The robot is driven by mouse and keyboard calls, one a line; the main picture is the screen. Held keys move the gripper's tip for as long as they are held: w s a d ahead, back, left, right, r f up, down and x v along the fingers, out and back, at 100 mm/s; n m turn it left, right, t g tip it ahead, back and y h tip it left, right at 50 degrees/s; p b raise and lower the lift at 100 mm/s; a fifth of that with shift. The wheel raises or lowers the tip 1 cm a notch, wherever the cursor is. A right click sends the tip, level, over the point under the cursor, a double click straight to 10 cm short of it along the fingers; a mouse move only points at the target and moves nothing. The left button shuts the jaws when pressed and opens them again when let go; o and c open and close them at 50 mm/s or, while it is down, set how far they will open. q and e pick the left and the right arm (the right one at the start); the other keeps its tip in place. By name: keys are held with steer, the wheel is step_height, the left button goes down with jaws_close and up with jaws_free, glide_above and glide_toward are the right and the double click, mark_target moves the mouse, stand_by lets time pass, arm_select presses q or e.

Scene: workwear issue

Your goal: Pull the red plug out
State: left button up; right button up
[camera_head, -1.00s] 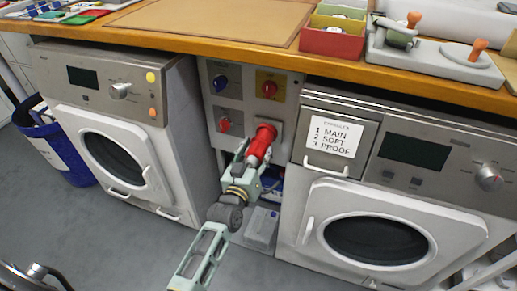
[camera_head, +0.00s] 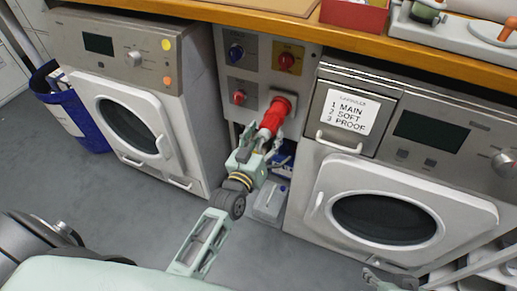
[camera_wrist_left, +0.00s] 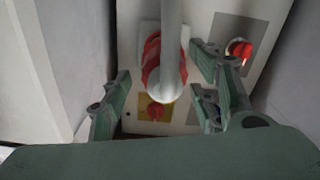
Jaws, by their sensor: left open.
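The red plug (camera_head: 272,122) shows in the head view at the grey socket panel between the two machines. Its outer end points down toward me. My left gripper (camera_head: 259,141) is open at the plug's outer end. A pale grey cable covers part of the plug there. I cannot tell whether the plug is fully seated. What seems to be my right gripper (camera_head: 388,281) is cut off at the bottom edge.
The panel carries a red knob on a yellow plate (camera_head: 287,61), a blue knob (camera_head: 236,52) and a small red knob (camera_head: 239,97). The left machine (camera_head: 128,120) and right machine (camera_head: 385,218) flank the gap. A grey box (camera_head: 269,203) stands below.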

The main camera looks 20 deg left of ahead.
arm_select(q)
steer(key=s, duration=0.7)
steer(key=shift+s, duration=0.1)
